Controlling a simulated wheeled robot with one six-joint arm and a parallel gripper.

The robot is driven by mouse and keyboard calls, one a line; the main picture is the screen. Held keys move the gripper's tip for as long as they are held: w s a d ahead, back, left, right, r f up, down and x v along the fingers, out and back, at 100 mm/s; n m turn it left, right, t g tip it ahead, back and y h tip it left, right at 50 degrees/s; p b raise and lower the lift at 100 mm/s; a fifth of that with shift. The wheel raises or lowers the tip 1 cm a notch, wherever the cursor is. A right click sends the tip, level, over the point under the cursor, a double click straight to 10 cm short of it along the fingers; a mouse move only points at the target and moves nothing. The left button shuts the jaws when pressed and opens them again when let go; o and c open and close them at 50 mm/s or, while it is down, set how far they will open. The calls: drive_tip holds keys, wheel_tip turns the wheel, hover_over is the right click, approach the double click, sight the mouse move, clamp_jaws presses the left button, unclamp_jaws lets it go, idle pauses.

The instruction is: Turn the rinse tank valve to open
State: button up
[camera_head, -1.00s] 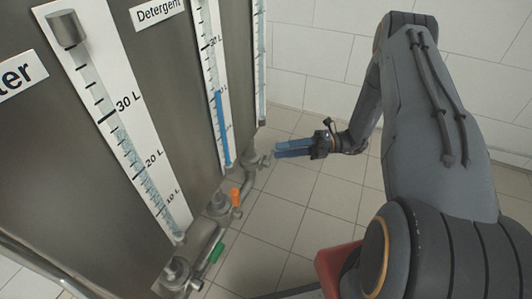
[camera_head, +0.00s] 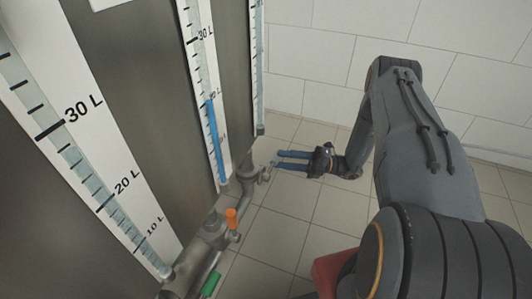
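The orange valve handle (camera_head: 232,218) and the green valve handle (camera_head: 211,284) sit on the pipework at the foot of the tanks. A grey pipe fitting (camera_head: 247,172) stands farther back, below the far tanks, with a small pale part (camera_head: 265,174) on its right side. No rinse label shows, so I cannot tell for certain which valve is the rinse tank's. My gripper (camera_head: 274,160) has two blue fingers pointing left with a gap between them. It is open and looks empty. Its tips are close to the pale part; whether they touch it I cannot tell.
The metal tanks with level gauges fill the left side. The near gauge (camera_head: 84,178) and the gauge with blue liquid (camera_head: 213,140) stand above the pipes. Tiled floor (camera_head: 290,240) is open right of the pipes. A white tiled wall (camera_head: 305,40) closes the back.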

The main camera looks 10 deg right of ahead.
drive_tip(key=b+x, duration=0.2)
drive_tip(key=x, duration=0.5)
drive_tip(key=shift+w+r, duration=0.1)
clamp_jaws()
